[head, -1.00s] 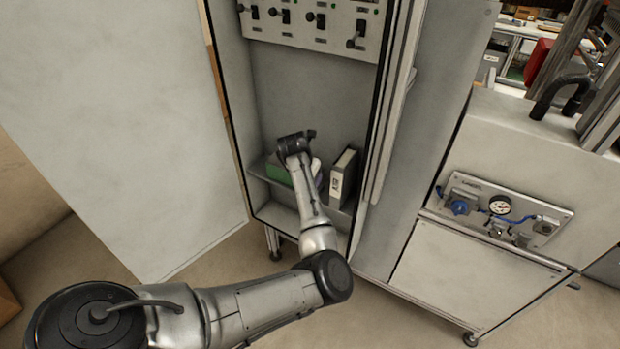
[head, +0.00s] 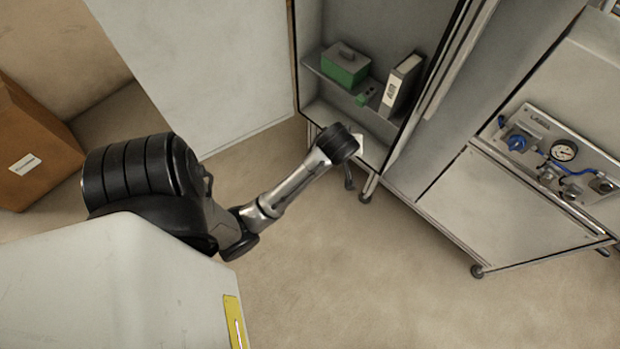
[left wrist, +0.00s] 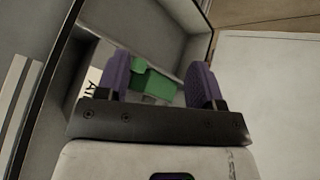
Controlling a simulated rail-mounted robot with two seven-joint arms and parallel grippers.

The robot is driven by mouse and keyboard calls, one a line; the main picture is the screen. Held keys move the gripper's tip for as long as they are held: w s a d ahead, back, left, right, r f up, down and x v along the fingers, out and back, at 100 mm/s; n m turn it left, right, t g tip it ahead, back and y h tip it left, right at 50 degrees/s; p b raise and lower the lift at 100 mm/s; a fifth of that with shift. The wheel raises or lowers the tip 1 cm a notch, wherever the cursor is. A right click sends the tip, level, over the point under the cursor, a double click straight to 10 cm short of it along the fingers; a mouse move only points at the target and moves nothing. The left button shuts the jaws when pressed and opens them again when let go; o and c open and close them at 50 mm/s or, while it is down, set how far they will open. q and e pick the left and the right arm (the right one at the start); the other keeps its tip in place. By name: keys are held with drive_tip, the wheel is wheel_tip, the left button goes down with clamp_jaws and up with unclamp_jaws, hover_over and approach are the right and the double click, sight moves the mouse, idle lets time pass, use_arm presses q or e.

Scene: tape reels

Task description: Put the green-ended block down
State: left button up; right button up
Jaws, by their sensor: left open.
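A small block (head: 367,94) with a green end sits on the cabinet shelf, between a green box and a binder. It stands apart from my left arm in the head view. My left gripper (left wrist: 160,80) has its two purple fingers spread apart. Green surfaces (left wrist: 155,83) show through the gap, beyond the fingers; I cannot tell there which belong to the block and which to the box. In the head view the left wrist is in front of and below the shelf, and its fingers are mostly hidden. My right gripper is not in view.
The green box (head: 345,67) with a grey top stands left of the block on the shelf. The white-labelled binder (head: 402,82) stands upright at the right. Cabinet walls enclose the shelf. A panel with a gauge (head: 563,151) is further right. The floor in front is clear.

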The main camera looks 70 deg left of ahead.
use_arm(q)
drive_tip(key=s+d+f+m+h, duration=0.2)
drive_tip(key=s+d+m, duration=0.6)
drive_tip(key=d, duration=0.2)
drive_tip(key=s+d+f+m+g+h, duration=0.1)
drive_tip(key=s+d+f+m+h, duration=0.2)
drive_tip(key=s+d+m, duration=0.5)
drive_tip(key=s+d, duration=0.1)
drive_tip(key=d, duration=0.1)
drive_tip(key=shift+d+f, duration=0.2)
drive_tip(key=shift+d, duration=0.15)
drive_tip(key=shift+w, duration=0.1)
drive_tip(key=shift+c, duration=0.4)
